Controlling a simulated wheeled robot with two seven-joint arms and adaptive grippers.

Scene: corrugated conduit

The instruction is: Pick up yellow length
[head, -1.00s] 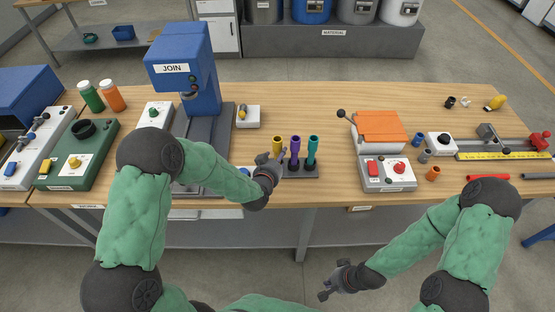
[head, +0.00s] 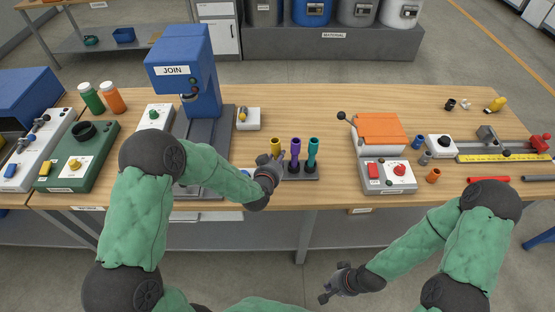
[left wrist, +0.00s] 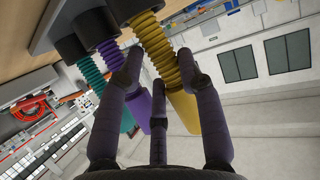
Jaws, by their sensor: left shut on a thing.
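The yellow length (head: 275,146) is a ribbed, flared tube standing at the left end of a dark holder (head: 300,178) on the bench. In the left wrist view the yellow length (left wrist: 184,108) passes between my left fingers, its ribbed end still in a black socket (left wrist: 120,8). My left gripper (head: 277,164) is shut on it, partly hiding its lower part in the head view. A purple length (head: 295,150) and a teal length (head: 312,150) stand in the same holder to the right. My right gripper (head: 334,284) hangs in front of the bench; its finger gap is unclear.
The blue JOIN press (head: 190,75) stands left of the holder. An orange-topped machine (head: 381,132) with a red-button box stands to the right. A small white box (head: 248,119) sits behind the holder. Bare bench lies between the holder and the orange-topped machine.

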